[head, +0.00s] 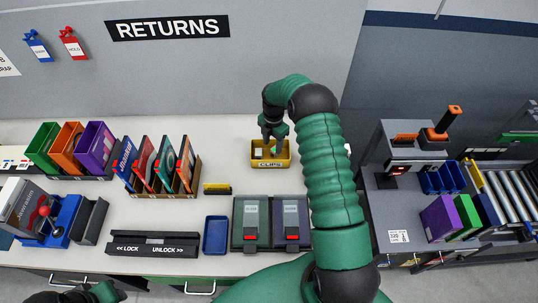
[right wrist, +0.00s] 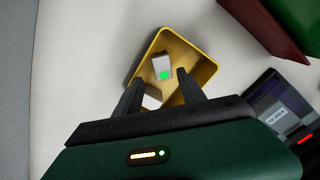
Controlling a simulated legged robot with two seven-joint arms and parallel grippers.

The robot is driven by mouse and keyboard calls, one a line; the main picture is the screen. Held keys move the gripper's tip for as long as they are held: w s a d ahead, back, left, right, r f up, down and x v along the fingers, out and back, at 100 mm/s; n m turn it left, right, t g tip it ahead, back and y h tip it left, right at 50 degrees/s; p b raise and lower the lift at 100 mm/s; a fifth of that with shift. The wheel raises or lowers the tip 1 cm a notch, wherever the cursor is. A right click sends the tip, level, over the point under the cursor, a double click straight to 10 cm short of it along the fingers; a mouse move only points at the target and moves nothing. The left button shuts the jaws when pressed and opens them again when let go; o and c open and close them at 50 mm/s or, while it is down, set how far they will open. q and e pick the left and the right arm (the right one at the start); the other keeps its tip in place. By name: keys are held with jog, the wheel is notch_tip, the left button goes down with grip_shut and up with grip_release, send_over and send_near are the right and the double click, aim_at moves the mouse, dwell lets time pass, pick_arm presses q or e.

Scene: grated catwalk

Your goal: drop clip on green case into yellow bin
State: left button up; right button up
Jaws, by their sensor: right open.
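The yellow bin (head: 270,164), marked CLIPS, stands on the white counter behind the cases. My right gripper (head: 272,147) is above it, pointing down, with its fingers apart and nothing between them. In the right wrist view the bin (right wrist: 205,70) holds a pale block with a green patch (right wrist: 160,68) and another pale block (right wrist: 152,98), partly hidden by a finger. My left gripper (head: 100,293) is at the bottom left, cut off by the frame.
A dark purple case (head: 303,228), also with a grey strip and red tip, lies beside the green one. A blue tray (head: 215,236), a lock/unlock unit (head: 153,245) and a rack of upright cases (head: 160,170) stand to the left. The counter behind the bin is clear.

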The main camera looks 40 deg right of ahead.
jog(key=shift+s+d, duration=0.1)
jog(key=shift+d, duration=0.25)
